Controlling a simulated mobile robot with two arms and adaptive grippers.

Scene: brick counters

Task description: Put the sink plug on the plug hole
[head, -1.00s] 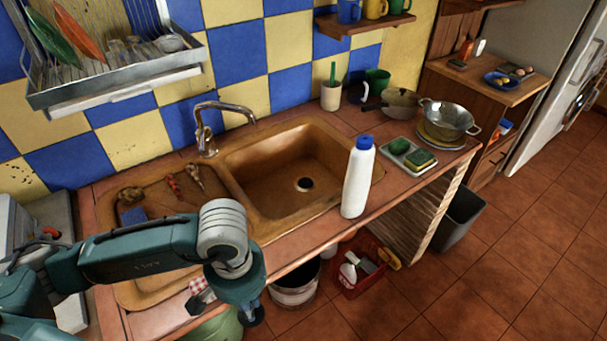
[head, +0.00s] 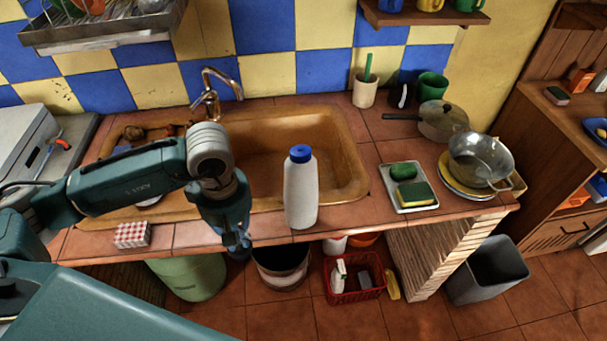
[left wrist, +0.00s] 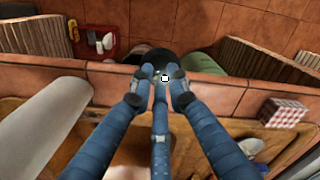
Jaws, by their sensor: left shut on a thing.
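My left gripper (head: 238,247) hangs at the front edge of the counter, left of the white bottle and outside the sink basin (head: 262,165). In the left wrist view its fingertips (left wrist: 164,76) are closed together on a small thing, which seems to be the sink plug (left wrist: 164,79). Only a small pale piece shows between the tips, so its full shape is hidden. The plug hole is not visible now; the bottle stands in front of that part of the basin. My right gripper is not in view.
A white bottle (head: 300,195) with a blue cap stands on the front rim. A red-checked box (head: 132,234) lies on the counter at left. A sponge tray (head: 408,188) is at right. A bucket (head: 280,268) and a red basket (head: 354,278) are below.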

